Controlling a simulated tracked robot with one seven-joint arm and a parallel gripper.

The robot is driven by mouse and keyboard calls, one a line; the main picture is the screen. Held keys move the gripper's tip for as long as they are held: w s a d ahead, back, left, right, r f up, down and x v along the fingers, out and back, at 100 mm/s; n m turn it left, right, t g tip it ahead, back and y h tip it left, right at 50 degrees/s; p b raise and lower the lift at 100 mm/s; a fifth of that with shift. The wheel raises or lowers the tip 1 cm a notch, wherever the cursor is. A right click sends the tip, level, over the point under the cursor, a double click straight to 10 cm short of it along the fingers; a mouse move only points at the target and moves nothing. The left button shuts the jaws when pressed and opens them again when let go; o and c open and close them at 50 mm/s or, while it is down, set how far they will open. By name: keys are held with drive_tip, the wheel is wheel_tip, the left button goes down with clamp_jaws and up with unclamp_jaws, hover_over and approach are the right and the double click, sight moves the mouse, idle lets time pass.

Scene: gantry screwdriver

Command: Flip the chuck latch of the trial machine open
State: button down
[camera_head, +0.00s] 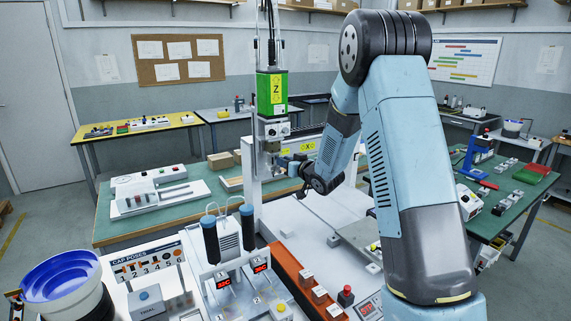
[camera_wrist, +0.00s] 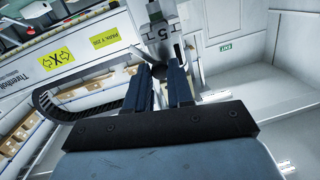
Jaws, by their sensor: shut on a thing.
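The gantry machine's green Z unit (camera_head: 272,92) stands upright at the centre of the head view, with the grey chuck head (camera_head: 272,130) below it. My gripper (camera_head: 287,164) reaches in from the right at the chuck's lower end.
Two dark-handled tools (camera_head: 210,240) stand in front of the gantry, left of my arm. An orange strip (camera_head: 300,280) carries buttons. A blue bowl (camera_head: 62,276) is at the near left. The white machine bed (camera_head: 315,232) has bare room below my gripper.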

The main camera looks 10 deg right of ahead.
drive_tip(key=n, duration=0.4)
drive_tip(key=n+h, duration=0.1)
drive_tip(key=n, duration=0.4)
drive_tip(key=shift+s+a+h, duration=0.1)
drive_tip(key=shift+a+h, duration=0.1)
drive_tip(key=shift+h, duration=0.1)
drive_tip(key=shift+n, duration=0.3)
drive_tip(key=c, duration=1)
unclamp_jaws()
drive_tip(key=shift+d, duration=0.1)
drive_tip(key=v, duration=1.3)
drive_tip(key=shift+s+f, duration=0.1)
drive_tip(key=shift+s, duration=0.25)
